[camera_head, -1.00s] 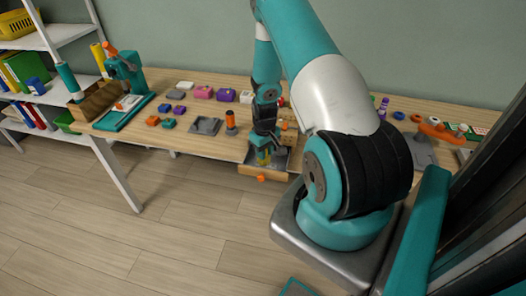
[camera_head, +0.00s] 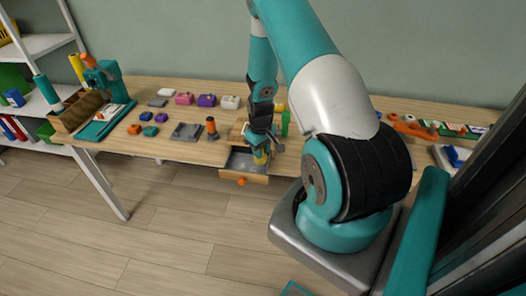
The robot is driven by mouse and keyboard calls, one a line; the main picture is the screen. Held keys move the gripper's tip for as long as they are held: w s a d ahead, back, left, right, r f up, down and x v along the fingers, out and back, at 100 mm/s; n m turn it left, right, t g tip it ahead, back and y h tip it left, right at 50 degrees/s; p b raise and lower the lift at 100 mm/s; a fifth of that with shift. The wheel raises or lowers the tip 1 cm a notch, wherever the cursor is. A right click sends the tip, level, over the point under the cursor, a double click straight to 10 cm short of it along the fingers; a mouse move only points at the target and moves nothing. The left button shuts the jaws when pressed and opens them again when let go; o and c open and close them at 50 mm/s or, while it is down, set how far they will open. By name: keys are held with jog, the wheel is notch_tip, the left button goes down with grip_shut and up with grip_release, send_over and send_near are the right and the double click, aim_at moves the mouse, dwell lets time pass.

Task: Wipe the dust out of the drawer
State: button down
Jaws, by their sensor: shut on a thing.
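The drawer (camera_head: 240,161) is pulled out from the front of the workbench. It has a grey inside, a wooden front and an orange knob (camera_head: 241,181). My gripper (camera_head: 261,151) points down over the right part of the drawer. It is shut on a small yellow thing (camera_head: 260,158), which shows just below the fingers, at or in the drawer. I cannot tell whether it touches the drawer floor. Dust is too small to make out. My gripper and arm hide part of the drawer's right side.
The wooden workbench (camera_head: 160,90) carries small coloured boxes, a grey tray (camera_head: 186,132) and an orange-topped post (camera_head: 211,127) left of the drawer. A teal press (camera_head: 106,85) stands at the far left. A green upright thing (camera_head: 285,123) stands close right of my gripper. Floor in front is clear.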

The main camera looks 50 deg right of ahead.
jog(key=shift+r+p, duration=1.3)
jog(key=shift+r, duration=0.9)
jog(key=shift+a, duration=0.15)
